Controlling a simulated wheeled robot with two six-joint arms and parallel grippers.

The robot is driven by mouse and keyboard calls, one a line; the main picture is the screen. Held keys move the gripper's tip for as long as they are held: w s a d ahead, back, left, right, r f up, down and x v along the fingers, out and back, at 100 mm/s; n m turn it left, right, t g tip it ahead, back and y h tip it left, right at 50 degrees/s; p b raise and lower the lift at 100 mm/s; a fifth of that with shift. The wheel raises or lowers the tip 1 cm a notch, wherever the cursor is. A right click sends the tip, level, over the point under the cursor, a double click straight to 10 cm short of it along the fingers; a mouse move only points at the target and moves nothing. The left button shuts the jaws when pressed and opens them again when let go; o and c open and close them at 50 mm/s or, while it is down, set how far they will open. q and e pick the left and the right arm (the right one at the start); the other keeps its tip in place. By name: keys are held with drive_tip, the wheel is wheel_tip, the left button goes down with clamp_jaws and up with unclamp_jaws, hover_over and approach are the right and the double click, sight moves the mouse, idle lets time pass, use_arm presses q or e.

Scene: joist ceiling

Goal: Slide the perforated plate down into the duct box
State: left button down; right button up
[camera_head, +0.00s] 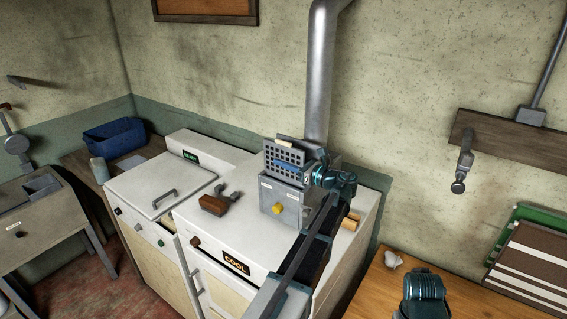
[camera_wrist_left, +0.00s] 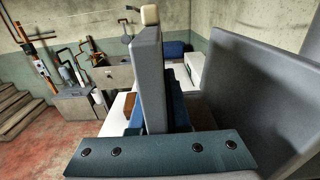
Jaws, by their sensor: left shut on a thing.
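The perforated plate (camera_head: 284,155) is a dark grey grid, upright, in the head view. It stands directly above the grey duct box (camera_head: 288,198), which has a yellow knob on its front. The plate's lower edge is close to the box top; I cannot tell whether it has entered the box. My left gripper (camera_head: 306,173) is shut on the plate at its right side. In the left wrist view, large grey surfaces fill the near part, and the plate's lower edge is hidden. My right arm shows at the bottom right of the head view, but its gripper does not.
The box stands on a white cabinet top (camera_head: 238,231) with a brown-handled tool (camera_head: 215,202) to its left. A metal pipe (camera_head: 318,75) rises behind. A wooden table (camera_head: 380,293) is at right, with a crumpled white thing (camera_head: 393,260). A blue bin (camera_head: 114,138) is far left.

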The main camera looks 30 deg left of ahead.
sight(284, 178)
use_arm(q)
drive_tip(key=shift+f+b, duration=1.7)
drive_tip(key=shift+f, duration=0.05)
idle(0.4)
drive_tip(key=c, duration=0.8)
unclamp_jaws()
drive_tip(key=shift+r, duration=0.1)
drive_tip(key=s+d, duration=0.1)
drive_tip(key=d, duration=1.2)
drive_tip(key=shift+d, duration=0.4)
